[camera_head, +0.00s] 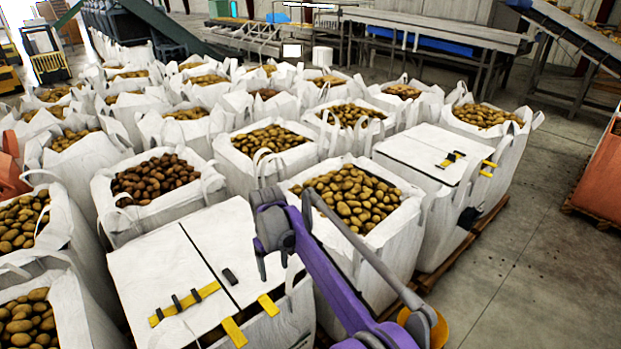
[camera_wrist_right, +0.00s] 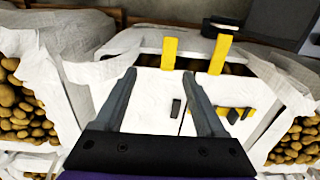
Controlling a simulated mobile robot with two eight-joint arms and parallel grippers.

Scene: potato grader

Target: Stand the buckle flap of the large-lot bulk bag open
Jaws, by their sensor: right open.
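A white bulk bag (camera_head: 309,318) in the front has a closed top of two flat panels. Its left panel, the buckle flap (camera_head: 150,260), lies flat and carries a yellow strap (camera_head: 185,303) with dark buckles. The other panel (camera_head: 225,235) has a small black tab (camera_head: 230,277). In the right wrist view the buckle strap (camera_wrist_right: 235,114) lies to the right of the panel seam. My right gripper (camera_head: 273,272) is open and empty above the right panel; it also shows in the right wrist view (camera_wrist_right: 161,76). My left gripper is not in view.
Another closed bag (camera_head: 425,150) with yellow straps stands at the right; no lot label is readable on either. Open potato bags (camera_head: 375,245) crowd around, with upright loops nearby. Clear floor (camera_head: 530,230) lies at the right.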

